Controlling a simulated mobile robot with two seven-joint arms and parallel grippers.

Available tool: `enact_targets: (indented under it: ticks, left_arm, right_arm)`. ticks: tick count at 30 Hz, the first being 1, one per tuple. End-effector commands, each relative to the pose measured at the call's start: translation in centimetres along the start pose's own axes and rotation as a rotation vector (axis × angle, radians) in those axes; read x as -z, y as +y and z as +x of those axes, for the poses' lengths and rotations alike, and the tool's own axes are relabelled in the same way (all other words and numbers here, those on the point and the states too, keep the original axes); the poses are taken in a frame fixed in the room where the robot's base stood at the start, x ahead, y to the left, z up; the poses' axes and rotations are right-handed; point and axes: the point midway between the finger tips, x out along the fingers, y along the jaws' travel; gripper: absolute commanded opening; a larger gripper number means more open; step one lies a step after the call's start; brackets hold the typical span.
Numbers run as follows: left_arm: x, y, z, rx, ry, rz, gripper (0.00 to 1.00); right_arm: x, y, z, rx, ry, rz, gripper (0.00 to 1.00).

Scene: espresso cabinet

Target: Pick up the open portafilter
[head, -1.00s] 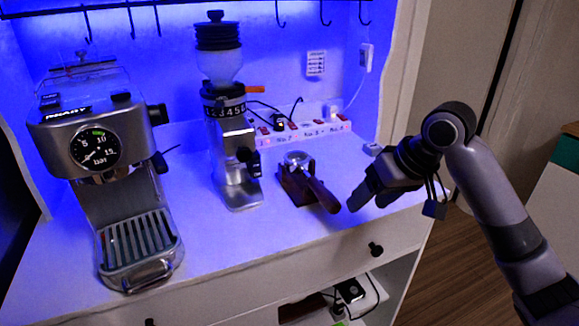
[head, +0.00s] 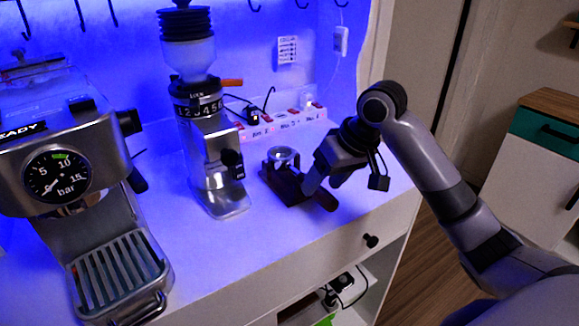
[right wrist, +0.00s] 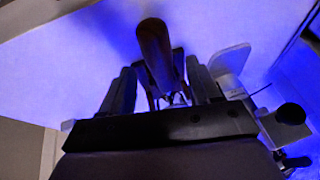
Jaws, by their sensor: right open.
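The portafilter (head: 283,157) rests on a dark wooden stand (head: 277,186) on the white counter, its round metal basket facing up. Its dark brown handle slopes down to the right toward the counter's front. My right gripper (head: 320,184) is open at the handle, with its fingers pointing down. In the right wrist view the handle (right wrist: 154,48) lies between the two spread fingers, and a gap shows on each side. The middle of the handle is partly hidden by the gripper in the head view. My left gripper is in neither view.
A coffee grinder (head: 215,160) stands just left of the stand. The espresso machine (head: 60,150) stands further left. A power strip (head: 285,122) with cables lies along the back wall. The counter's front edge and a drawer knob (head: 370,241) are close below.

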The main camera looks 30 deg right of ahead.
Motion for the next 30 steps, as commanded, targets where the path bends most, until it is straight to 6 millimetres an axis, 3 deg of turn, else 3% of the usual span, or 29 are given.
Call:
enact_targets:
  ticks: [4, 12, 15, 18, 30]
  left_arm:
    - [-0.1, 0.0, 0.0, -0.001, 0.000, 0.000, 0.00]
    - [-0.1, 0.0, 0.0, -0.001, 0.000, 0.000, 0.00]
    - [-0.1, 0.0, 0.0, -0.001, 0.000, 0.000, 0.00]
    - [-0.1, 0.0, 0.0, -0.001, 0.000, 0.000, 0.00]
    - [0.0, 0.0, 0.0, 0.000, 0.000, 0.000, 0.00]
  right_arm:
    - [0.0, 0.0, 1.7, 0.001, -0.001, 0.001, 0.62]
    - [0.0, 0.0, 1.9, 0.000, 0.001, 0.000, 0.59]
    - [0.0, 0.0, 1.9, 0.000, 0.001, 0.000, 0.26]
    - [0.0, 0.0, 1.9, 0.000, 0.002, 0.000, 0.00]
    - [0.3, -0.1, 1.3, 0.001, 0.007, -0.001, 0.00]
